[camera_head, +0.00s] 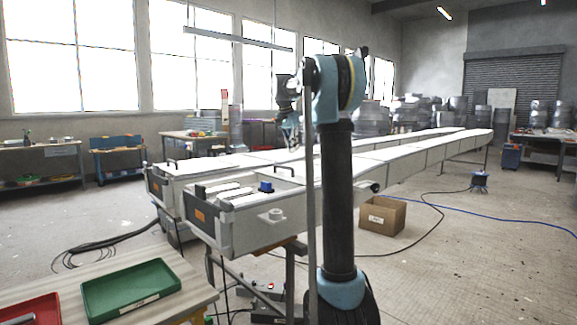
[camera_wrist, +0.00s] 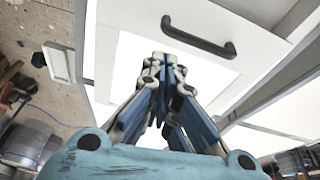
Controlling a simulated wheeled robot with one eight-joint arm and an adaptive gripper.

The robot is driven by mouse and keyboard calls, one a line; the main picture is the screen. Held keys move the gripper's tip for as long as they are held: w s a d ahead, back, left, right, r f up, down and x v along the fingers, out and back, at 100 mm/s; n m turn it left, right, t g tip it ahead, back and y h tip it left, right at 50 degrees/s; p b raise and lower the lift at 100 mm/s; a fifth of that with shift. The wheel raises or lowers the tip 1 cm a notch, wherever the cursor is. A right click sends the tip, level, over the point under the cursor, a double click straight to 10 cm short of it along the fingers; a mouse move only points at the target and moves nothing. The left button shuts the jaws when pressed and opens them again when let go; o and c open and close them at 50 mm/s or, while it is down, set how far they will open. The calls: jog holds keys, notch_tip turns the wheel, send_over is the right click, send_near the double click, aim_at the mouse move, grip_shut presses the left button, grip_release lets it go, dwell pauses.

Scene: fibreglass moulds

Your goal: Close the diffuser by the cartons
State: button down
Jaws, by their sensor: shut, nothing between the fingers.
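My gripper (camera_head: 291,138) is up above the long white moulds in the head view, left of my arm's column. In the wrist view my gripper (camera_wrist: 163,64) has its fingers together, with nothing between them. A black bar handle (camera_wrist: 198,38) on a white panel (camera_wrist: 242,47) lies just beyond the fingertips; no contact is clear. A bright white surface (camera_wrist: 222,80) shows behind the fingers. I cannot tell for certain which surface is the diffuser. A brown carton (camera_head: 383,216) stands on the floor right of my column.
A green tray (camera_head: 130,289) and red tray (camera_head: 33,309) sit on the near left table. Cables cross the floor; the right floor is mostly open.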

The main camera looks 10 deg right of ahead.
jog(key=m, duration=0.1)
send_over(289, 174)
jog(key=w, duration=0.2)
jog(key=shift+h, duration=0.3)
jog(key=x, duration=0.9)
jog(key=shift+d+f, duration=0.25)
jog(key=shift+d, duration=0.15)
jog(key=shift+s+a+r, duration=0.15)
jog(key=shift+s+a, duration=0.25)
jog(key=shift+a, duration=0.1)
jog(key=shift+s+a+r, duration=0.15)
jog(key=shift+s+a, duration=0.25)
jog(key=shift+a, duration=0.1)
jog(key=shift+s+a+r, duration=0.15)
jog(key=shift+s+a, duration=0.25)
jog(key=shift+a, duration=0.25)
jog(key=shift+d, duration=0.15)
jog(key=shift+s, duration=0.1)
